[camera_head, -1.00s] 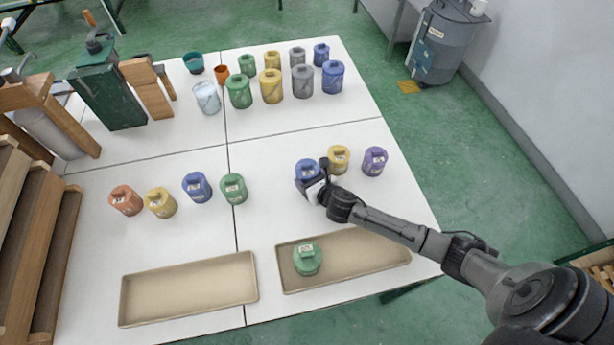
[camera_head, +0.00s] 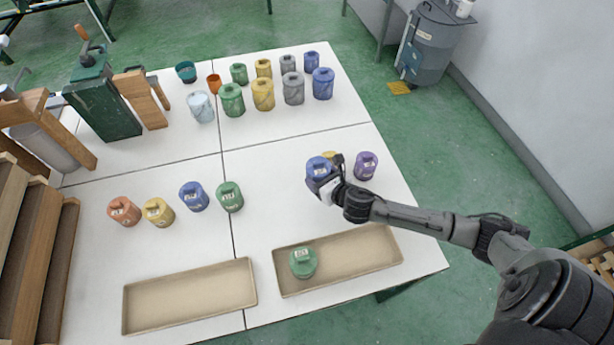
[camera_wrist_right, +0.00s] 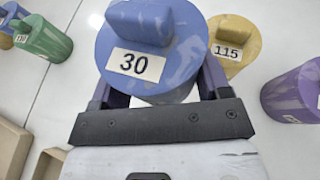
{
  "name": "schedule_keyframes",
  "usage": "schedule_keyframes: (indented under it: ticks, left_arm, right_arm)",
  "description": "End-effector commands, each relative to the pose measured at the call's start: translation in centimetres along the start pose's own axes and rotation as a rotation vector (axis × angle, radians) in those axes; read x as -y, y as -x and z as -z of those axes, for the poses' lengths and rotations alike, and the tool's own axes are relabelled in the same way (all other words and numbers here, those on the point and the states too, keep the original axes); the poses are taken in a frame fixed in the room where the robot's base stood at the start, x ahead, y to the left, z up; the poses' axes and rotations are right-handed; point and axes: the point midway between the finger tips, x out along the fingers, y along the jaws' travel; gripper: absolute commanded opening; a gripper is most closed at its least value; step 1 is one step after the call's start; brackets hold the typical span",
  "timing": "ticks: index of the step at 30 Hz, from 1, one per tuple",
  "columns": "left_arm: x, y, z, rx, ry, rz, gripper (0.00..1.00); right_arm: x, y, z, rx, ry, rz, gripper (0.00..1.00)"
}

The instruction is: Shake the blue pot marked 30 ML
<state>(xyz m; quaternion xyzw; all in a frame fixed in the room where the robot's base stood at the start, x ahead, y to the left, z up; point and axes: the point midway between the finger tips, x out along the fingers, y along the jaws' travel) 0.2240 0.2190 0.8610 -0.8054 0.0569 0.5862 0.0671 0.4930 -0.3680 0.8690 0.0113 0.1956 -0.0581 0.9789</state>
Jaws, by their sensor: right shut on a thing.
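The blue pot marked 30 (camera_head: 318,167) is in my right gripper (camera_head: 326,180), right of the table's middle in the head view. In the right wrist view the pot (camera_wrist_right: 165,65) fills the top middle, with its white label reading 30 and its lid block facing the camera. The right gripper's fingers (camera_wrist_right: 160,98) are shut around its sides. The pot looks raised off the table and overlaps the yellow pot behind it. My left gripper is not in view.
A yellow pot marked 115 (camera_wrist_right: 233,45) and a purple pot (camera_head: 365,165) stand close by on the right. A tray (camera_head: 375,258) with a green pot (camera_head: 303,262) lies in front. An empty tray (camera_head: 190,297) lies left. Several pots stand at the back and left.

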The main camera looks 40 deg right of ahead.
Motion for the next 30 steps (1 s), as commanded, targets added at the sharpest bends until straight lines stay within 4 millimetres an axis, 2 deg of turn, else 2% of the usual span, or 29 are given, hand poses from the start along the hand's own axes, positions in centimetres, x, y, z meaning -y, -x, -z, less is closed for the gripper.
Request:
schedule_keyframes:
  ticks: [3,9,17,30]
  left_arm:
    - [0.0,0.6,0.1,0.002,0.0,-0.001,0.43]
    - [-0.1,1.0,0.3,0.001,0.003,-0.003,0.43]
    - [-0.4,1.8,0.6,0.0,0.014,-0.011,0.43]
    - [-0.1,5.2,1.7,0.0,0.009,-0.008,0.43]
  right_arm:
    - [1.2,2.2,-0.7,0.0,0.005,0.0,0.35]
    - [2.6,4.6,-1.2,0.001,0.003,0.0,0.35]
    - [3.5,6.2,-2.1,0.003,0.001,0.0,0.35]
    - [3.5,7.5,-4.9,0.002,0.0,0.0,0.35]
